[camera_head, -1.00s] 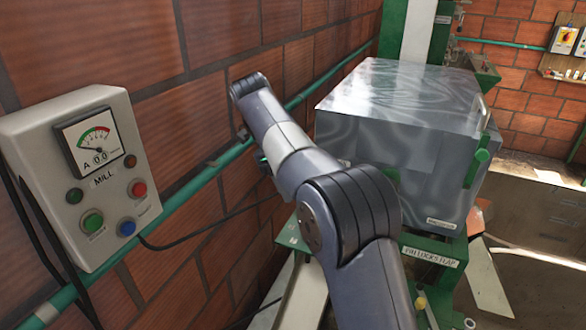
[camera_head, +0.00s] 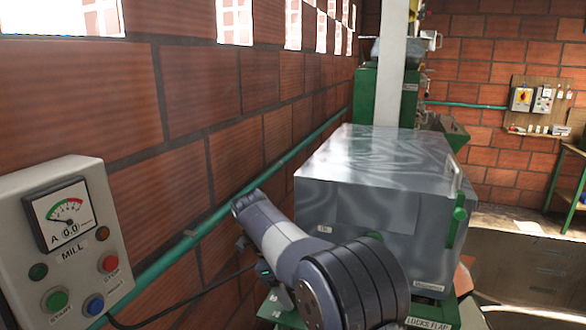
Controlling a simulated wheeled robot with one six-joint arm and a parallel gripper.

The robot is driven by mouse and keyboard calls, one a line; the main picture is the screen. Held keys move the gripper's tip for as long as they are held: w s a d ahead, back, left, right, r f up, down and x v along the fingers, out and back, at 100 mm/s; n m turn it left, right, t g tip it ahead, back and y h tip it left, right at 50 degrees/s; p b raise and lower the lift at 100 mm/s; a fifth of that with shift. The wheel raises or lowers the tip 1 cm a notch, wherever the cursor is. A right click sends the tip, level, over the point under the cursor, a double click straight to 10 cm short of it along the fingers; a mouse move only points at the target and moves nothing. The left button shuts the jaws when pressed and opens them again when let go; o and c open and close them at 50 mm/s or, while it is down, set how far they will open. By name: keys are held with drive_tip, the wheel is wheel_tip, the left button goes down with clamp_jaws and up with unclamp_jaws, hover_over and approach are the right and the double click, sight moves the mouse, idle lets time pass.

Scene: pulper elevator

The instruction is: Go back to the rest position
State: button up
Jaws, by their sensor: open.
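My arm (camera_head: 290,245) rises from the bottom edge, with its large dark joint in front and a smaller dark-capped joint farther off. My gripper's jaws cannot be made out; the arm hides what lies behind it. A small dark part with a bit of green shows just below the arm's far section, and I cannot tell what it is. The far joint is close to the brick wall (camera_head: 205,85) and the green pipe (camera_head: 205,227), left of the metal housing (camera_head: 370,185).
A grey mill control box (camera_head: 75,250) with a dial and coloured buttons hangs on the wall at left. The housing has a green handle (camera_head: 457,222) at its right. Farther back are a switch board (camera_head: 540,105) and a green-framed bench (camera_head: 572,160).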

drive_tip(key=shift+f, duration=0.1)
idle(0.3)
